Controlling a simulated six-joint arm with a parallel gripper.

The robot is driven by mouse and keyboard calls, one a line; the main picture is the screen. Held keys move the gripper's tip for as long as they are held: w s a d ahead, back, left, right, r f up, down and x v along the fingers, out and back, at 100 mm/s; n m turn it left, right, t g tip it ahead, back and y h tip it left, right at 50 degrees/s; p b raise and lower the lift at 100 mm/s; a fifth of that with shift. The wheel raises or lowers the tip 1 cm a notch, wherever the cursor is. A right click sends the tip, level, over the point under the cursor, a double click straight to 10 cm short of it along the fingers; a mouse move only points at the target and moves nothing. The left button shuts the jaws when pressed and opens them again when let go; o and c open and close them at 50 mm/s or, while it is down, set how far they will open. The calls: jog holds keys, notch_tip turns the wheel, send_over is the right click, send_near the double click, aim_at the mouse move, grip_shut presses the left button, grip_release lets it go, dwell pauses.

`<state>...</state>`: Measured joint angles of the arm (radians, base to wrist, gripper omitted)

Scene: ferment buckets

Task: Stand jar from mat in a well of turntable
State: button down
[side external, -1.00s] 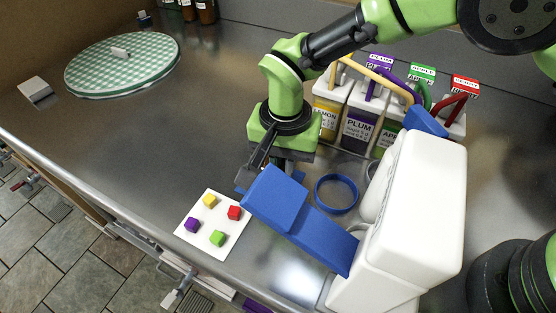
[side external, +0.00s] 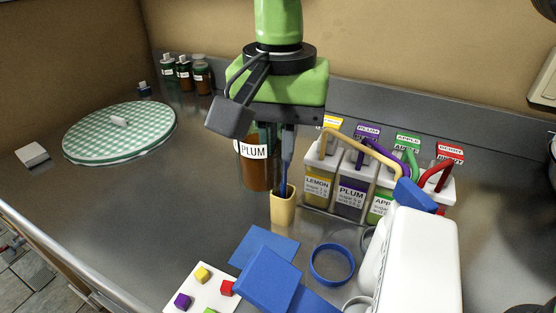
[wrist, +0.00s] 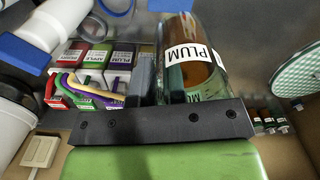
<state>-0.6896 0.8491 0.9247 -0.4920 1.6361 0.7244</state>
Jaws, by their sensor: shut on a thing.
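A glass jar (side external: 259,173) of amber-brown contents with a white PLUM label is held upright in my gripper (side external: 270,148). My gripper points down and is shut on the jar's upper part. In the side view the jar appears raised above the steel counter. The jar also fills the middle of the wrist view (wrist: 193,70), beside a grey finger (wrist: 142,76). A flat blue mat (side external: 256,243) lies in front, partly covered by a blue piece. A round green-and-white checked disc (side external: 95,138) lies at left. I cannot make out wells on it.
A tan holder (side external: 283,211) with a blue stick stands close below my gripper. Labelled fruit buckets (side external: 351,195) stand to the right. A blue ring (side external: 331,264), a white board (side external: 196,291) with cubes and a white machine (side external: 421,255) are in front. Left-middle counter is clear.

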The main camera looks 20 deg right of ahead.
jog(key=shift+d+f+n, duration=0.2)
jog(key=shift+d+n, duration=0.05)
jog(key=shift+n, duration=0.45)
jog(key=shift+s+d+f+n, duration=0.55)
jog(key=shift+d+f+n, duration=0.65)
jog(key=shift+f+n, duration=1.55)
jog(key=shift+s+d+f+n, duration=0.6)
jog(key=shift+d+f+n, duration=0.95)
jog(key=shift+n, duration=2.05)
jog(key=shift+s+d+f+n, duration=0.55)
jog(key=shift+d+f+n, duration=0.35)
jog(key=shift+f+n, duration=1.95)
jog(key=shift+f+n, duration=0.3)
jog(key=shift+f, duration=0.35)
jog(key=c, duration=0.6)
grip_release()
jog(key=shift+r, duration=4.05)
